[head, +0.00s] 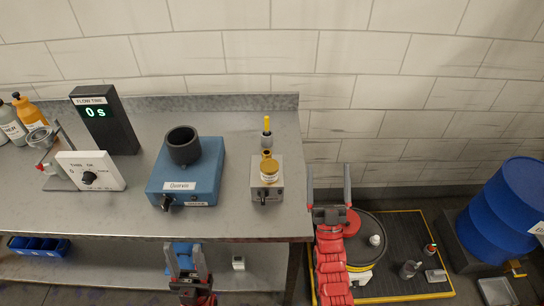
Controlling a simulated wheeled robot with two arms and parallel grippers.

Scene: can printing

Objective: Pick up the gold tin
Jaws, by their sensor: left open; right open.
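My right gripper (329,180) is open and empty, to the right of the bench's right edge and apart from the tin. My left gripper (186,258) is open and empty, in front of the bench's front edge, lower left of the tin. Neither gripper touches the tin.
A blue device with a black cup (185,182) stands left of the tin. The flow-time display (105,122), a white dial box (90,172) and bottles (12,125) are farther left. A blue drum (505,205) stands at right. The bench front is clear.

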